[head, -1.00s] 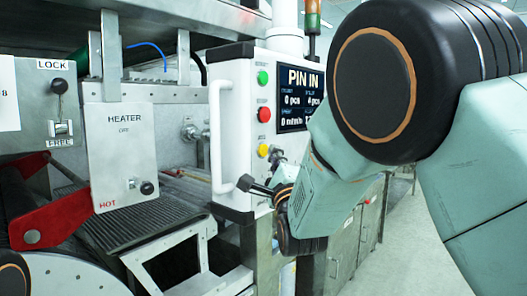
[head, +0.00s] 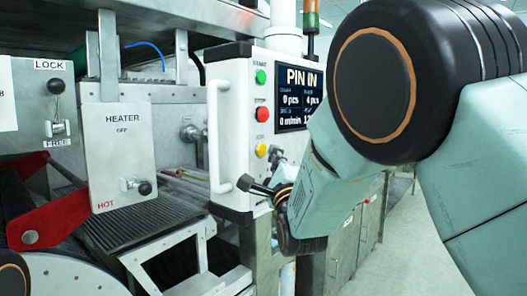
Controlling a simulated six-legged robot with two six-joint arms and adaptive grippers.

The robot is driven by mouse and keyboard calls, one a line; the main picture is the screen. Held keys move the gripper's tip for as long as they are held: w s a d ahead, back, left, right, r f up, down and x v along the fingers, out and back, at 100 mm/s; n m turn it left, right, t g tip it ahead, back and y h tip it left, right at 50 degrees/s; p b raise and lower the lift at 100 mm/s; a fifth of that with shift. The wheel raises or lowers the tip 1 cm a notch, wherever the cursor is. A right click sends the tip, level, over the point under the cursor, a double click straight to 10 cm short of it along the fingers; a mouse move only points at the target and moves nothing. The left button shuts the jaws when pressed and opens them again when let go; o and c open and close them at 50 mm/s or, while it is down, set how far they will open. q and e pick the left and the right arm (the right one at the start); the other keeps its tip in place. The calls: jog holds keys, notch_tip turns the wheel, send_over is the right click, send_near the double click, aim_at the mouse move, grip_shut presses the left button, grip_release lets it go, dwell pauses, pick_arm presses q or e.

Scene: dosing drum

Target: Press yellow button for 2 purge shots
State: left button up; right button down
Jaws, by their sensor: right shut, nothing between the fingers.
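The yellow button (head: 261,150) is the lowest of three round buttons on the white control panel (head: 231,120). My right gripper (head: 247,185) is below and slightly left of it in the picture, apart from the button, with its dark fingers pointing left across the panel's lower part. The right gripper is shut and empty. My left gripper is not in view.
A green button (head: 261,77) and a red button (head: 263,114) sit above the yellow one. A white handle (head: 217,135) runs along the panel's left edge. A heater plate (head: 120,150) marked "HOT", a red bracket (head: 50,220) and a ribbed conveyor (head: 140,217) lie to the left.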

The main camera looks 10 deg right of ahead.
jog(key=shift+w+a, duration=0.35)
jog(key=shift+a, duration=0.1)
jog(key=shift+d, duration=0.1)
jog(key=shift+w+a, duration=0.25)
jog(key=shift+w, duration=0.1)
dwell(0.5)
jog(key=shift+s+d+b, duration=0.15)
jog(key=shift+s+b, duration=0.05)
jog(key=shift+b, duration=0.15)
jog(key=shift+s+d, duration=0.35)
jog(key=shift+s, duration=0.2)
